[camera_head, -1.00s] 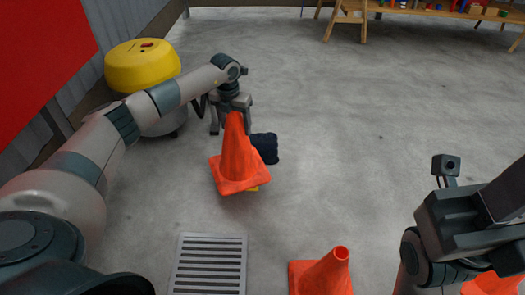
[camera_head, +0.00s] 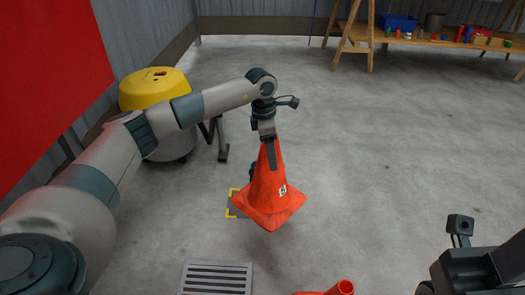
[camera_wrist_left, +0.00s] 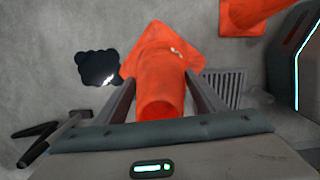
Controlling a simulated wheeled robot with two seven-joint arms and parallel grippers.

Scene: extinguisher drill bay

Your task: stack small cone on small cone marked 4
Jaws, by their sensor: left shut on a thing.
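My left gripper (camera_head: 268,148) is shut on the top of an orange cone (camera_head: 272,196), which hangs upright, seemingly above the floor. A small white label with a dark mark shows on its side, too small to read. In the left wrist view the held cone (camera_wrist_left: 160,62) is between the fingers. A second orange cone (camera_head: 338,289) is cut off by the bottom edge; a cone also shows at the top right of the left wrist view (camera_wrist_left: 243,14). My right wrist (camera_head: 470,268) is at the lower right; its fingertips are hidden or out of frame.
A yellow-topped vacuum (camera_head: 155,90) stands at the left. A yellow-marked floor spot (camera_head: 232,208) lies partly behind the held cone. A dark lumpy thing (camera_wrist_left: 97,67) lies on the floor. A floor grate (camera_head: 217,277) is at the bottom; a wooden workbench (camera_head: 455,42) is at the back.

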